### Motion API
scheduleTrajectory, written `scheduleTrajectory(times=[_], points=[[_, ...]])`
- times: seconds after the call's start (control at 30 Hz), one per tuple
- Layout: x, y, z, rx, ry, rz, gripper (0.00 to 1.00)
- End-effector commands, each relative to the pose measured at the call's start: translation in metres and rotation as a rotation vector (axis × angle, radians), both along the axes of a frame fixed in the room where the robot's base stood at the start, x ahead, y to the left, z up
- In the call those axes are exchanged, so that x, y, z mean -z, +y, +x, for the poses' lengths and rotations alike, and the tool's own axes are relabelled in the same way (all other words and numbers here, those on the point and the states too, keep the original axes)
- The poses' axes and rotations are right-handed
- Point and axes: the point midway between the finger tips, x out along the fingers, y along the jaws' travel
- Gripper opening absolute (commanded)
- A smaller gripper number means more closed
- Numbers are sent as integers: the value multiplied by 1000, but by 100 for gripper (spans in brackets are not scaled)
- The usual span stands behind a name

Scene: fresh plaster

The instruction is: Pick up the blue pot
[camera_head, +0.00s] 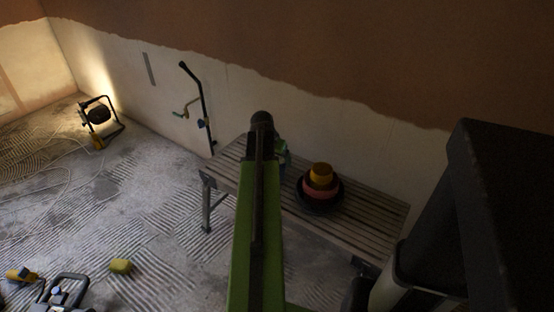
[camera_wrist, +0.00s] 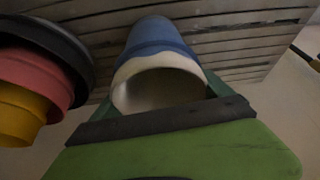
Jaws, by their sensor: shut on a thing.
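The blue pot (camera_wrist: 158,42) is in the middle of the wrist view, with a pale band and an open mouth facing the camera. My gripper (camera_wrist: 160,97) is shut on it, with one green finger at each side of its mouth. The slats of the wooden bench (camera_wrist: 245,45) are behind the pot. I cannot tell whether the pot touches them. In the head view my green arm hides most of the gripper and pot. Only a small dim blue-green patch shows to the right of the arm, above the bench (camera_head: 372,222).
A stack of a black dish (camera_head: 318,207), a pink bowl (camera_head: 322,190) and a yellow pot (camera_head: 321,173) stands on the bench, close to the right. The plastered wall is behind.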

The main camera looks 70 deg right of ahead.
Motion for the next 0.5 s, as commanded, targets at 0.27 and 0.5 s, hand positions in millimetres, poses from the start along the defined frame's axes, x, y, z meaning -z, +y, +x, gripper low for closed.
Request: scheduleTrajectory(times=[0.27,0.5], points=[[-59,0,0,0,0,0,45],[-96,0,0,0,0,0,45]])
